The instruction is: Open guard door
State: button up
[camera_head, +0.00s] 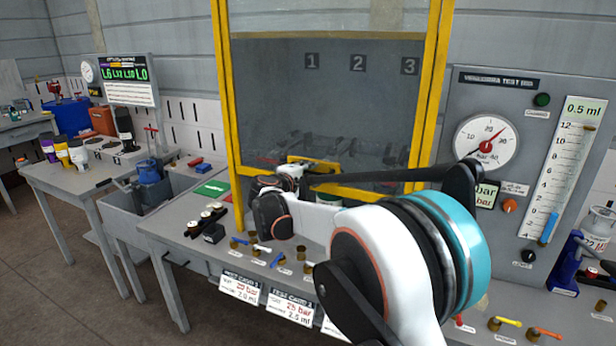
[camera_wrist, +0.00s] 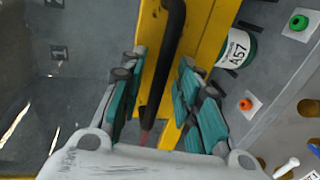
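The guard door (camera_head: 330,105) is a clear panel in a yellow frame, standing lowered in front of the cell. Its yellow lower bar (camera_head: 350,193) is low, just above the bench top. In the wrist view, a black bar (camera_wrist: 173,30), apparently the handle, crosses the door's yellow bar (camera_wrist: 205,45). My gripper (camera_wrist: 156,75) is open, with its teal-padded fingers on either side of the black bar. A gap shows on both sides of the bar. In the head view my wrist and arm hide the fingertips and part of the lower bar.
Behind the panel are dim fixtures and the numbers 1, 2 and 3. A gauge panel (camera_head: 540,100) stands to the right. Small valves and fittings line the bench front (camera_head: 215,250). The wrist view shows a green container marked A57 (camera_wrist: 236,50) and a green button (camera_wrist: 299,22).

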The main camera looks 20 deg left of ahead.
aim_at(314, 74)
jog(key=shift+w, duration=0.25)
grip_shut()
notch_tip(314, 74, up, 30)
jog(key=p, duration=1.6)
jog(key=shift+w+f, duration=0.1)
jog(key=shift+f, duration=0.1)
